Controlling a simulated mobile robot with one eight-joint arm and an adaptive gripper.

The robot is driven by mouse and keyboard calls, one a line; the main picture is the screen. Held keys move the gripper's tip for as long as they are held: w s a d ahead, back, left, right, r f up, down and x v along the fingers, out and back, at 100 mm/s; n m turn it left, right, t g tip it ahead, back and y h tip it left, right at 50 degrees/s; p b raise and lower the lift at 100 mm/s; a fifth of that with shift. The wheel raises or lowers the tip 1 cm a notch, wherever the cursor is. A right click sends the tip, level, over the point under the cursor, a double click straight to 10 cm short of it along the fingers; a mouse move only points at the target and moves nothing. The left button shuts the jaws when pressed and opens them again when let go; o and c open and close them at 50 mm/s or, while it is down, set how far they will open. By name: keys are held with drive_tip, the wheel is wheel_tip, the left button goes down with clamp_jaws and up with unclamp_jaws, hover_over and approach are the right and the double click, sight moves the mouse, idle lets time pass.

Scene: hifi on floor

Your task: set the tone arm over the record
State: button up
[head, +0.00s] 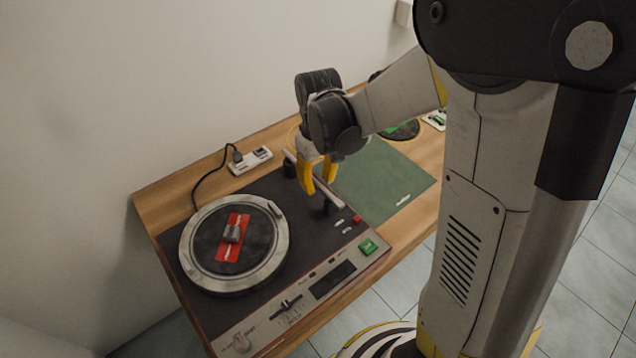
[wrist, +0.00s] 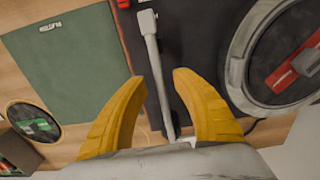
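The turntable's tone arm, a thin grey bar, lies along the side of the black deck, clear of the record; it shows best in the wrist view (wrist: 155,70). The dark record (head: 208,247) sits on the round grey-rimmed platter, with a red piece and a grey knob at its middle. It shows in part at the right of the wrist view (wrist: 258,84). My gripper (head: 319,188) is low over the tone arm side. Its yellow fingers (wrist: 159,80) are apart, one on each side of the bar, with visible gaps. I cannot tell the exact height.
A green mat (head: 382,178) lies on the wooden bench beside the turntable. A white socket strip (head: 250,160) with a black cable is behind the deck. A green button (head: 367,246) and a slider (head: 287,305) are at the front. A wall stands behind.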

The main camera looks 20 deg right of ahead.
clamp_jaws()
drive_tip(key=shift+a, duration=0.1)
drive_tip(key=shift+s+a+m, duration=0.15)
drive_tip(key=shift+a+m, duration=0.5)
drive_tip(key=shift+s+a+m, duration=0.15)
drive_tip(key=shift+a+m, duration=0.5)
drive_tip(key=a+m, duration=0.2)
drive_tip(key=a, duration=0.1)
drive_tip(key=a+m, duration=0.1)
drive_tip(key=m, duration=0.1)
drive_tip(key=shift+w+a, duration=0.2)
drive_tip(key=shift+w, duration=0.05)
drive_tip(key=shift+w+a+m, duration=0.35)
drive_tip(key=shift+a+m, duration=0.45)
drive_tip(key=shift+m, duration=0.1)
drive_tip(key=shift+w+a+m, duration=0.35)
drive_tip(key=shift+a+m, duration=0.4)
drive_tip(key=shift+m, duration=0.15)
